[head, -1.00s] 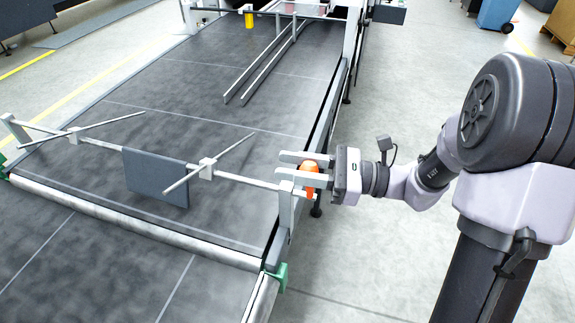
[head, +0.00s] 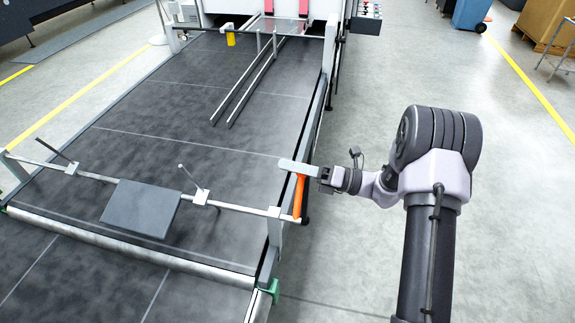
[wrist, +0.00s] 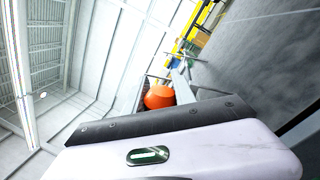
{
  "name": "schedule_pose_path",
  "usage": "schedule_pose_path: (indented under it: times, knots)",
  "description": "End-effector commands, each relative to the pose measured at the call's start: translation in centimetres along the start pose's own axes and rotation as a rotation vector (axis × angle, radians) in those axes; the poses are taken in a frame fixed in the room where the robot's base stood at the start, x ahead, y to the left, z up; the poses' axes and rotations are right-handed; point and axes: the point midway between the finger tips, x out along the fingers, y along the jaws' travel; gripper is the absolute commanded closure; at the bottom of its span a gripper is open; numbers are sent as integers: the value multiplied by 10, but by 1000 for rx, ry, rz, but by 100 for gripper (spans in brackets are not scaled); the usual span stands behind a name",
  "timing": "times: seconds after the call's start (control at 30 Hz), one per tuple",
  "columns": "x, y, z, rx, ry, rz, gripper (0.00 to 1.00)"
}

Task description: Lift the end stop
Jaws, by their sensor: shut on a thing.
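The end stop is a grey plate (head: 141,208) on a crossbar (head: 100,179) over the belt. The plate is tilted up, with its broad face showing from above. Two thin dark rods on the bar's clamps point upward at a slant. An orange handle (head: 299,199) stands at the bar's right end, near the side post. My gripper (head: 291,167) is shut on the upper end of the orange handle. In the wrist view, the orange knob (wrist: 159,97) shows beside a pale finger (wrist: 183,88); the other finger is mostly hidden.
The dark belt (head: 190,110) runs back to the machine, with two long rails (head: 245,85) above it. A roller (head: 130,250) crosses in front of the bar. The floor (head: 400,60) right of the frame is open.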

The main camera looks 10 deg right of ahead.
Motion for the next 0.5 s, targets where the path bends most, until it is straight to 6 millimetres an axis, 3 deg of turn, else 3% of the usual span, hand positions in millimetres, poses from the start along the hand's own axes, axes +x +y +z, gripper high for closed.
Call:
schedule_pose_path:
  times: [0.5]
  knots:
    - [-3, -19, 4, 135, -18, -9, 100]
